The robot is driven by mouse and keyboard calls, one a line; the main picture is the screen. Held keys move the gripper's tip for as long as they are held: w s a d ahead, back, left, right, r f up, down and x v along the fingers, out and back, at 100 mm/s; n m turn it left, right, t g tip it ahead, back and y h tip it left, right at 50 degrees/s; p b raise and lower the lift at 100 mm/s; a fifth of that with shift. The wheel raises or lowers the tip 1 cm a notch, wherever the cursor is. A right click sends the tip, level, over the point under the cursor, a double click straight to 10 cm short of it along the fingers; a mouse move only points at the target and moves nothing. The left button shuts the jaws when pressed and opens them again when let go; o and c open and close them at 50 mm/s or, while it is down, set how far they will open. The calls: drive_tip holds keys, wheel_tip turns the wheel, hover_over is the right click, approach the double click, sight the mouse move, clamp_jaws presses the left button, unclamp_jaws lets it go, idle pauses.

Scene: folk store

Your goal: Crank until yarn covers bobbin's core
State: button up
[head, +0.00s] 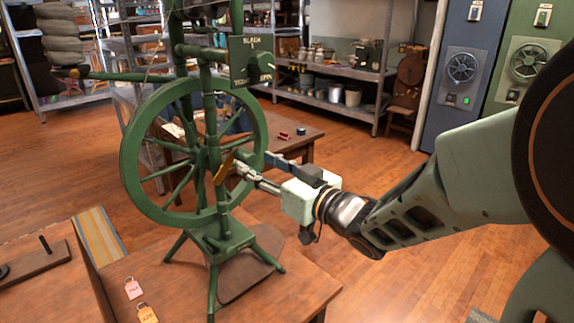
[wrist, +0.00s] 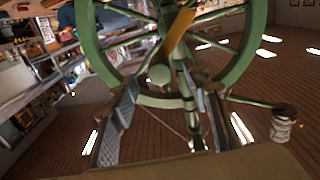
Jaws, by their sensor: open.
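A green spinning wheel (head: 128,160) stands upright on a wooden table (head: 185,285). A flat orange-brown handle (head: 224,167) shows near its hub, and also in the wrist view (wrist: 180,30). My gripper (head: 254,163) reaches in from the right beside the wheel. Its two fingers are apart with nothing held between them; in the wrist view the fingertips (wrist: 160,80) lie just below the handle. I cannot tell whether they touch it. I cannot make out how much of the bobbin's core is covered.
Pink (head: 133,287) and orange (head: 147,312) tags lie on the near table. A second small table (head: 300,136) and stocked shelves (head: 340,104) stand behind. Wooden floor is open at right.

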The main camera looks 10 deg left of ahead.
sight(252, 161)
drive_tip(key=shift+x, duration=2.5)
drive_tip(key=c, duration=1.2)
drive_tip(key=shift+o, duration=0.2)
